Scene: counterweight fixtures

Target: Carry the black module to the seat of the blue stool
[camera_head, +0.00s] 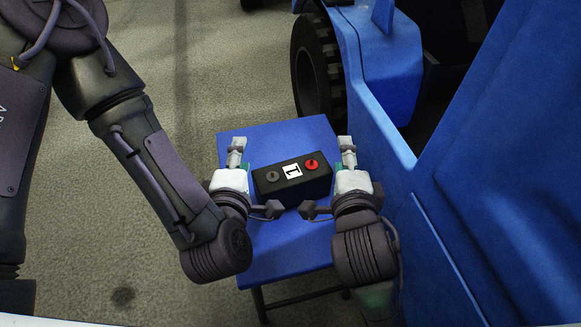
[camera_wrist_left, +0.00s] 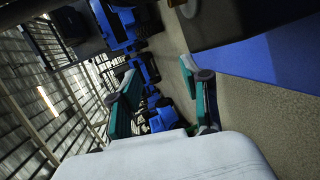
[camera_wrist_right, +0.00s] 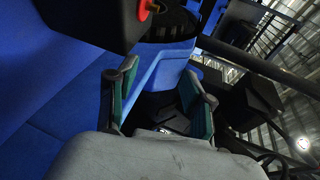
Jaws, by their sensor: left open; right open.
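The black module (camera_head: 292,181) is a box with a white label, a grey knob and a red knob on top. It rests on the seat of the blue stool (camera_head: 275,140). My left gripper (camera_head: 238,152) is open at the module's left side, and my right gripper (camera_head: 346,150) is open at its right side. Neither grips it. In the right wrist view the module (camera_wrist_right: 95,18) and its red knob show at the top, outside the fingers (camera_wrist_right: 158,95). In the left wrist view the fingers (camera_wrist_left: 160,90) are apart and empty, with the blue seat (camera_wrist_left: 265,55) at upper right.
A large blue vehicle (camera_head: 480,190) with a black tyre (camera_head: 317,70) stands close along the right and behind the stool. Grey floor (camera_head: 200,60) is open to the left and at the back. More blue vehicles (camera_wrist_left: 140,60) show in the left wrist view.

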